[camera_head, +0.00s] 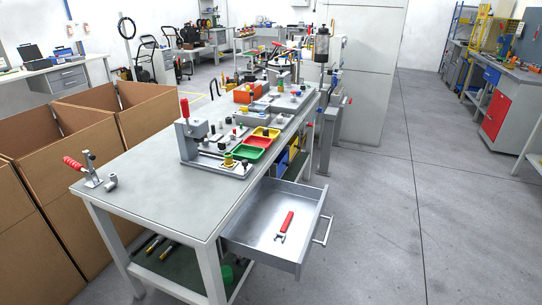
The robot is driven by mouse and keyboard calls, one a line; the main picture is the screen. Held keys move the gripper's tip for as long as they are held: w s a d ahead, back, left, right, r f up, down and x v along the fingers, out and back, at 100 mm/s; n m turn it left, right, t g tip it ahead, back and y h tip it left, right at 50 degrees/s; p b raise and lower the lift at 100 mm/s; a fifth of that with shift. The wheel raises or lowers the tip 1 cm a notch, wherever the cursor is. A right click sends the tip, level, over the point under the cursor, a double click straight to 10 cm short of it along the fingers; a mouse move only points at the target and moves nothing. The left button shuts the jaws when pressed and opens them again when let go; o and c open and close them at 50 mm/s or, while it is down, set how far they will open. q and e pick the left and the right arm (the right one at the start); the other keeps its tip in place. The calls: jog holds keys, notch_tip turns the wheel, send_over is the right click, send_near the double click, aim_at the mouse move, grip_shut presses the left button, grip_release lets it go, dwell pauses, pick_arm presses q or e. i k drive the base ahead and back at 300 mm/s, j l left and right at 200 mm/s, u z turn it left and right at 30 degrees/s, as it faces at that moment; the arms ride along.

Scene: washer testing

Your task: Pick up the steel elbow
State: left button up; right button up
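A small grey metal piece (111,181) lies on the near left part of the workbench (160,195). It looks like a short pipe fitting and may be the steel elbow, but it is too small to be sure. Right beside it, to its left, stands a toggle clamp with a red handle (75,163). Neither of my grippers shows in the head view, so I cannot see whether they hold anything.
A drawer (257,235) stands open at the bench's right side, with a red-handled tool (285,225) inside. A test fixture (192,140) and green and red trays stand farther back. Cardboard boxes (70,140) line the left side. The floor at right is clear.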

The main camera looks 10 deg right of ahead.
aim_at(107, 187)
jog(key=z, duration=0.7)
jog(key=u, duration=1.4)
